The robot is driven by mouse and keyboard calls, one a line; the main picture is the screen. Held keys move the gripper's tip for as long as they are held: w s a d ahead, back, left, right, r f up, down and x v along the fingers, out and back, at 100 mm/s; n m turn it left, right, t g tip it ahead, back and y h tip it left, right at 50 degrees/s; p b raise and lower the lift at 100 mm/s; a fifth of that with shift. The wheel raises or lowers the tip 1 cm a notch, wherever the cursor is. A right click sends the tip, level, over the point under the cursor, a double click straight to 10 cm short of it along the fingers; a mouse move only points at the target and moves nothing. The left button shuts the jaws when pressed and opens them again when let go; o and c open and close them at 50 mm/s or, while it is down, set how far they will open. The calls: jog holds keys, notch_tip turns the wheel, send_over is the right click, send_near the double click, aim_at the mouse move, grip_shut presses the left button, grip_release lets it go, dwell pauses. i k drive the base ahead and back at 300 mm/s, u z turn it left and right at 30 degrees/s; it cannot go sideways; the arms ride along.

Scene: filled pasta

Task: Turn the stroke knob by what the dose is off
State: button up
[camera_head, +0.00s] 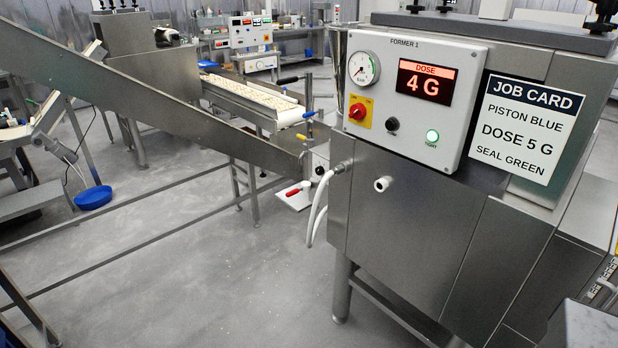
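The machine labelled FORMER 1 has a white control panel (412,100). Its red dose display (426,83) reads "DOSE 4 G". The job card (527,127) beside it reads "PISTON BLUE, DOSE 5 G, SEAL GREEN". A small black knob (392,123) sits on the panel below the display. A white knob-like fitting (383,184) sticks out of the steel front under the panel. No readable label shows which one is the stroke knob. My gripper is not in view.
The panel also carries a round gauge (363,69), a red-and-yellow switch (358,112) and a lit green button (432,136). A white hose (318,208) hangs left of the cabinet. A sloping steel chute (150,95) crosses the left. The floor in front is largely clear.

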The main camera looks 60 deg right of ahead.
aim_at(319, 170)
jog(key=z, duration=0.05)
jog(key=i, duration=0.95)
jog(key=u, duration=0.05)
